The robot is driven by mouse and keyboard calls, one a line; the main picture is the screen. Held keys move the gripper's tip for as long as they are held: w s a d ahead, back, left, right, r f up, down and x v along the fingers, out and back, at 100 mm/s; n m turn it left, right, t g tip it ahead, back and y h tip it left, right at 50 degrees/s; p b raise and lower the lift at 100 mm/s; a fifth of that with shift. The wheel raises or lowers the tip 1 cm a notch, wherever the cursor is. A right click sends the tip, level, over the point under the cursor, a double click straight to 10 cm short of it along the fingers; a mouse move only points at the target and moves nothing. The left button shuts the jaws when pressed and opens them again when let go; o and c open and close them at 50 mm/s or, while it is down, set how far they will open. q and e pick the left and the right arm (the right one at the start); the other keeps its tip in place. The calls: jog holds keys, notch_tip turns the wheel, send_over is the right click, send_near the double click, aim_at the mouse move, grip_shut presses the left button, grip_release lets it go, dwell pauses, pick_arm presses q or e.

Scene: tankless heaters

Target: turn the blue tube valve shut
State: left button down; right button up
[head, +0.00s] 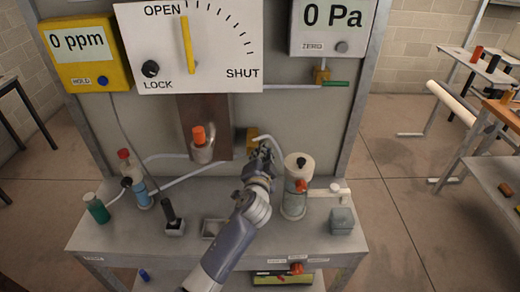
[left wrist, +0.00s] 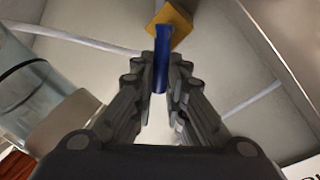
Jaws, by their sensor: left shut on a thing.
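The blue valve handle (left wrist: 161,60) shows in the left wrist view, on a yellow valve body (left wrist: 178,22). My left gripper (left wrist: 161,82) is shut on the blue handle, with its fingers on both sides of it. In the head view my left gripper (head: 264,156) reaches up to the yellow valve body (head: 252,138) at the back panel, and hides the blue handle. The white dial (head: 215,60) has a yellow pointer (head: 187,45) standing upright beside the word OPEN, far from SHUT. My right gripper is not in view.
A clear canister with a white lid (head: 297,190) stands close to the right of my left gripper. An orange-topped fitting (head: 200,144) is to its left. Bottles, including a green one (head: 97,208), stand on the bench's left. A green-handled valve (head: 335,84) is at upper right.

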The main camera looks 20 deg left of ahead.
pick_arm(q)
jog(key=shift+w+d+f+m+g+y+p, duration=0.15)
jog(key=shift+f+m+y, duration=0.15)
jog(key=shift+m, duration=0.55)
jog(key=shift+s+d+f+m+g+y+p, duration=0.15)
jog(key=shift+f+m, duration=0.25)
jog(key=shift+m, duration=0.5)
jog(key=shift+w+d+f+m+g+y+p, duration=0.15)
jog(key=shift+d+f+m+y, duration=0.15)
jog(key=shift+m, duration=0.55)
jog(key=shift+a+f, duration=0.1)
jog(key=shift+f, duration=0.05)
jog(key=c, duration=1.6)
grip_release()
jog(key=v, duration=1.2)
